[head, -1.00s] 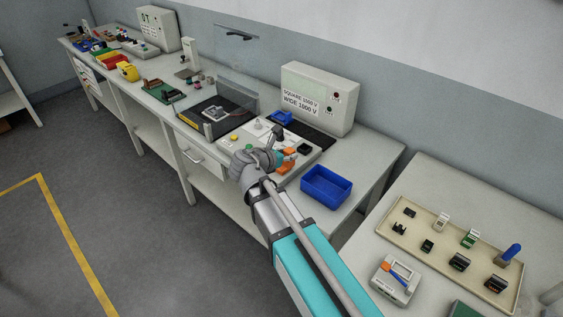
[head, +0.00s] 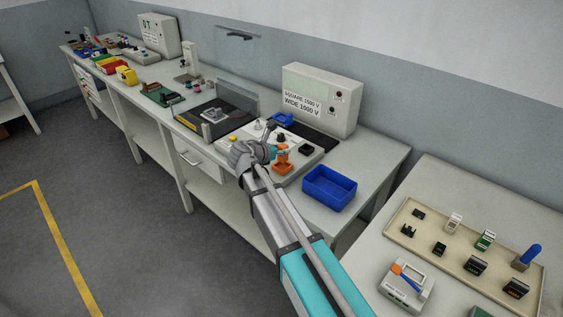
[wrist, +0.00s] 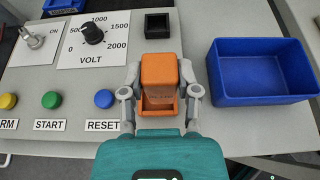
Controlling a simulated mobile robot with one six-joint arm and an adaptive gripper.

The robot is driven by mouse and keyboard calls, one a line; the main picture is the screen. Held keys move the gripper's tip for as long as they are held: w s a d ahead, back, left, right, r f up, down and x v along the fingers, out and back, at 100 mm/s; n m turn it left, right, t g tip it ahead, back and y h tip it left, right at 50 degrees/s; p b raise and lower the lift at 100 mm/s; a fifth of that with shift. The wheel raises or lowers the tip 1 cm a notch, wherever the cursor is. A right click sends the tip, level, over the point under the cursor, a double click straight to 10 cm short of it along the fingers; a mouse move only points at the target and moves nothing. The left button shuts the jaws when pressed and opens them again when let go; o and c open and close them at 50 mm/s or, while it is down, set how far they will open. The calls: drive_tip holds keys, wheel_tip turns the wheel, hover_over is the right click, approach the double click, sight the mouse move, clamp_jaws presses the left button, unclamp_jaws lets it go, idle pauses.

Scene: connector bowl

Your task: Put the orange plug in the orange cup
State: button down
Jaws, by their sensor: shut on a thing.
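The orange plug (wrist: 160,70) is between the two grey fingers of my gripper (wrist: 160,88) in the wrist view, and the gripper is shut on it. The orange cup (wrist: 148,119) shows just below the plug in that view, its near rim partly covered. In the head view the plug (head: 283,149) is upright over the cup (head: 283,168) on the test panel. My gripper (head: 279,149) is beside the plug there. I cannot tell whether the plug's lower end is inside the cup or just above it.
A black square cup (wrist: 159,23) stands behind the orange one. A blue bin (wrist: 262,72) is close on the right. A voltage knob (wrist: 92,32) and coloured buttons (wrist: 50,100) are to the left. A grey meter box (head: 320,100) stands at the back.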

sight(278, 157)
drive_tip(key=shift+w+f, duration=0.1)
idle(0.3)
drive_tip(key=shift+w+a+f+b, duration=0.15)
drive_tip(key=shift+w+f+b, duration=0.3)
drive_tip(key=shift+f+b, duration=0.2)
drive_tip(key=shift+s+f+b, duration=0.1)
drive_tip(key=shift+f+b, duration=1.25)
drive_tip(key=shift+f, duration=0.15)
drive_tip(key=shift+c, duration=1.7)
unclamp_jaws()
drive_tip(key=shift+r, duration=0.2)
drive_tip(key=shift+s+r, duration=0.1)
drive_tip(key=p+v, duration=0.4)
drive_tip(key=v, duration=0.7)
drive_tip(key=shift+s+a+p, duration=0.2)
drive_tip(key=shift+s+p, duration=0.05)
drive_tip(key=shift+p, duration=0.1)
